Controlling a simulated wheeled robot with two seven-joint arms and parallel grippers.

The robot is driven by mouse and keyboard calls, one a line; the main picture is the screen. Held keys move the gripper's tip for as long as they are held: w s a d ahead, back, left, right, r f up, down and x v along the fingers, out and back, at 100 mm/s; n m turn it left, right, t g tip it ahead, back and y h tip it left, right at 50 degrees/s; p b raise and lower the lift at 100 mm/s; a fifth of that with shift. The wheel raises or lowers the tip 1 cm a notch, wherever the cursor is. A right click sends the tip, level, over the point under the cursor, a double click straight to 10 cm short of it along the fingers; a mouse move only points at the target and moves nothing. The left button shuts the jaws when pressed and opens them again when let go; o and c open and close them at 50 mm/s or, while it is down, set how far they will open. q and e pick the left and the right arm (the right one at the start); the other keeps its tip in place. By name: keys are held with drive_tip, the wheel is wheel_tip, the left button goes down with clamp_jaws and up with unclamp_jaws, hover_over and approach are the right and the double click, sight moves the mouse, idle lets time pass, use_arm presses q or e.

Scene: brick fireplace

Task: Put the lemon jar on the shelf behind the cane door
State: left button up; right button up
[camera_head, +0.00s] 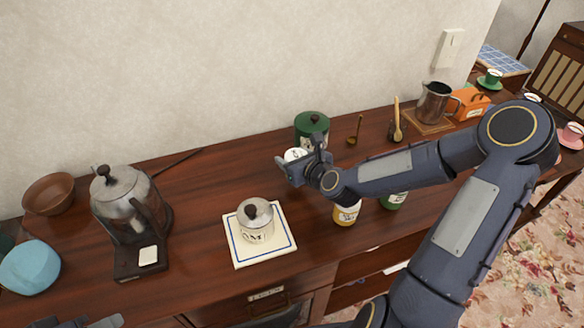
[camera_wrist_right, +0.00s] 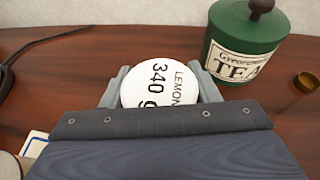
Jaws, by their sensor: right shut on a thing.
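The lemon jar (camera_head: 295,154) shows a round white lid, lettered "LEMON 340 g" in the right wrist view (camera_wrist_right: 158,82). My right gripper (camera_head: 302,162) is shut on it, with one finger on each side. The jar is over or on the wooden sideboard (camera_head: 200,195); I cannot tell whether its base touches the top. Its body is hidden by the gripper. A dark part of my left gripper (camera_head: 90,322) shows at the bottom left edge; its fingers are not clear. I cannot make out a cane door; an open shelf space (camera_head: 365,265) shows under the sideboard top.
A green tea canister (camera_head: 312,128) stands just behind the lemon jar. A lidded pot (camera_head: 257,222) stands on a white tile (camera_head: 280,245). A yellow jar (camera_head: 346,214) and a green jar (camera_head: 394,199) are near the front edge. A kettle (camera_head: 125,200) stands left.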

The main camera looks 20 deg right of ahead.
drive_tip(key=shift+w+f, duration=0.15)
drive_tip(key=shift+w, duration=0.05)
drive_tip(key=shift+w+f, duration=0.15)
drive_tip(key=shift+f, duration=1.55)
drive_tip(key=shift+f, duration=0.1)
drive_tip(key=shift+f+b, duration=0.2)
drive_tip(key=shift+b, duration=0.15)
drive_tip(key=o, duration=1.3)
drive_tip(key=shift+r, duration=0.15)
